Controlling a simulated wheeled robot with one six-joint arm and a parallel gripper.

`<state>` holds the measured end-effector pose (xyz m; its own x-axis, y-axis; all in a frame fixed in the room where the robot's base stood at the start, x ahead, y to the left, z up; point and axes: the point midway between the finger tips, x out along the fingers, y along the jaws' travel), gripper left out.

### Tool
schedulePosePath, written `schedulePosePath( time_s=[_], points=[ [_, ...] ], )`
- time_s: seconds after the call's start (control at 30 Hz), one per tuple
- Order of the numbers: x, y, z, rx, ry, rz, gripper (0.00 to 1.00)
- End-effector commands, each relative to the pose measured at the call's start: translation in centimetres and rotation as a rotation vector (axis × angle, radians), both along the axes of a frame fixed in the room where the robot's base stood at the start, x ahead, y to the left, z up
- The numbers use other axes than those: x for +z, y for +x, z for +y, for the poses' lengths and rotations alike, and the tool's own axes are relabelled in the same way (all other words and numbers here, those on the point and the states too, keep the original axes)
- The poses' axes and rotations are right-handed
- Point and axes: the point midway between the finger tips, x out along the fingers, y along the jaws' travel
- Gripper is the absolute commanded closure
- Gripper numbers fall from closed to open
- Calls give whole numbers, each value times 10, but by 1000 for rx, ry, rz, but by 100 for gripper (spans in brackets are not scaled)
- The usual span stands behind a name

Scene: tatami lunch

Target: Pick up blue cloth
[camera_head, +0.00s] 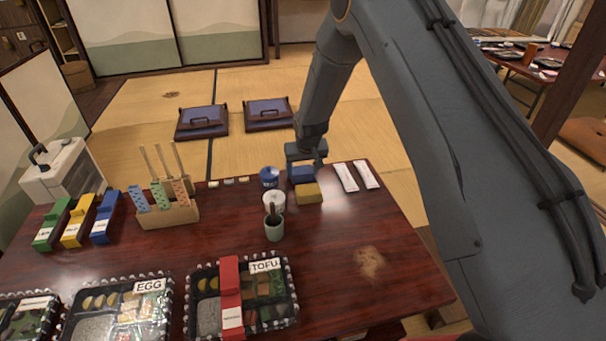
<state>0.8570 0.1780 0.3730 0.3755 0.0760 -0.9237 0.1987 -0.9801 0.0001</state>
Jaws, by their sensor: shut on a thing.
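The blue cloth (302,175) is a small folded block near the far edge of the dark red table (330,260), just behind a yellow block-shaped cloth (309,194). My gripper (305,165) reaches down over the blue cloth from above and is shut on it. The gripper hides the top and back of the cloth. I cannot tell whether the cloth is touching the table or slightly above it.
Left of the gripper stand a blue can (269,177), a white round container (273,201) and a grey-green cup (274,228). Two white packets (355,176) lie to the right. Bento boxes (242,297) line the front. The table's right part is mostly clear, with a brown stain (370,262).

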Motion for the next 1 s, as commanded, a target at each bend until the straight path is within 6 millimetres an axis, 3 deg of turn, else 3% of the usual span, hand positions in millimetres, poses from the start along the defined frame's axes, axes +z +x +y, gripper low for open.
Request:
schedulePosePath(
  time_s=[0.23, 0.5, 0.7, 1.0],
  points=[
    [12, 0, 0, 0, 0, -1, 56],
    [64, 0, 0, -1, 1, -3, 56],
    [92, 0, 0, 0, 0, -1, 56],
    [100, 0, 0, 0, 0, 1, 56]
  ],
)
